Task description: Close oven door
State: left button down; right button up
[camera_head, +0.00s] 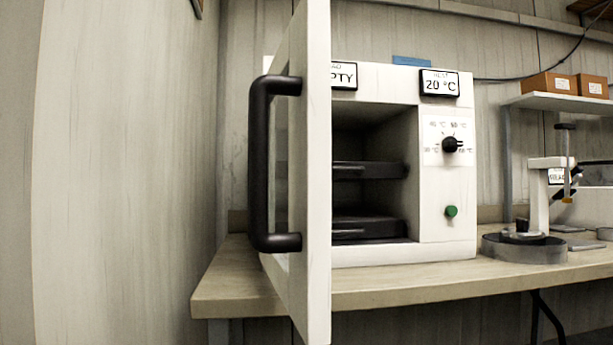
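The white oven (447,233) stands on a wooden bench. Its door (316,200) is swung wide open toward me, seen nearly edge-on, and reaches past the bench's front edge. A thick black handle (260,165) is on the door's left-facing side. The oven's dark cavity shows two black shelves (370,228) and looks empty, though the door hides its left part. A black dial (452,145) and green button (451,211) are on the right panel. Neither gripper is in view.
The bench (390,288) runs to the right, with a round grey tray (524,249) and a white stand (539,195) beside the oven. Brown boxes (549,84) sit on a shelf at the right. A pale wall or panel (125,170) fills the left.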

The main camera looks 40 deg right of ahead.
aim_at(300, 69)
jog(key=u, duration=0.3)
jog(key=k, duration=1.95)
jog(key=z, duration=0.9)
jog(key=i, duration=1.6)
jog(key=u, duration=0.1)
